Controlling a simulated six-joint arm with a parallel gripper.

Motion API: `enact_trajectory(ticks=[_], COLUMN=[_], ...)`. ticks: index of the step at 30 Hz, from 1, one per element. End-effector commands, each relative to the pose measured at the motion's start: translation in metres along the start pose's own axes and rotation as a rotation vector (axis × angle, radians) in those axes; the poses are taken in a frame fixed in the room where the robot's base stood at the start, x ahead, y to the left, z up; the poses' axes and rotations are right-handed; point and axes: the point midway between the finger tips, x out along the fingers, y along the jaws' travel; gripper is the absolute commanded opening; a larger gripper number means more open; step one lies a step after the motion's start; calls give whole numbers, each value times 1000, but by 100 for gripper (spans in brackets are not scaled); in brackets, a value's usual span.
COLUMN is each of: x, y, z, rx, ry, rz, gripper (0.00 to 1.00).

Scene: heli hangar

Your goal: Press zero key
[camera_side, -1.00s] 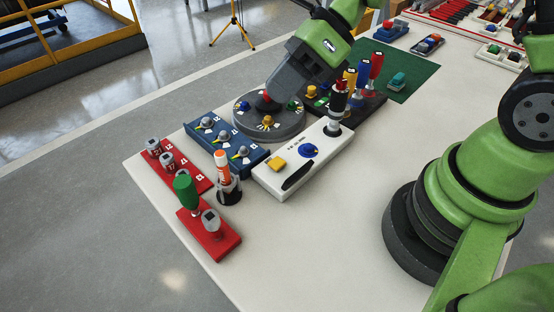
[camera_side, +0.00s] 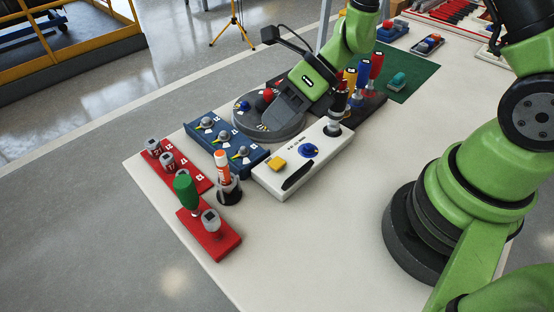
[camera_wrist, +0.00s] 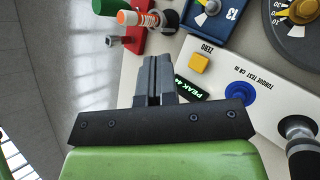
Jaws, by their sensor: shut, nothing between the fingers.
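The zero key is a yellow square button (camera_side: 278,164) on the white torque tester (camera_side: 270,183). In the wrist view the yellow key (camera_wrist: 199,62) sits beside the printed word ZERO, to the right of my fingertips. My gripper (camera_side: 268,127) is shut and empty. In the side view it appears over the front part of the grey round dial plate, up and left of the key, and apart from it. The shut fingers (camera_wrist: 157,60) also show in the wrist view. They partly cover the tester's dark display (camera_wrist: 192,88), which reads PEAK and digits.
A blue knob (camera_side: 309,150) and an upright black-and-red tool (camera_side: 335,118) stand on the tester. The grey dial plate (camera_side: 240,125) carries coloured knobs. A blue block with dials (camera_side: 226,148), an orange-capped tube (camera_side: 222,168) and red trays (camera_side: 222,246) stand left. The front tabletop is clear.

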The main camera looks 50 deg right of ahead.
Motion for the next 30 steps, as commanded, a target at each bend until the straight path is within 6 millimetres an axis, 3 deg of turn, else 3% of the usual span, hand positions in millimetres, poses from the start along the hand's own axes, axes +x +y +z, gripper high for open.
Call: enact_trajectory(ticks=[12, 30], x=[36, 42], y=[-27, -30], z=[-26, -30], rx=[0, -2], ry=[2, 0], rz=[0, -1], gripper=[0, 0])
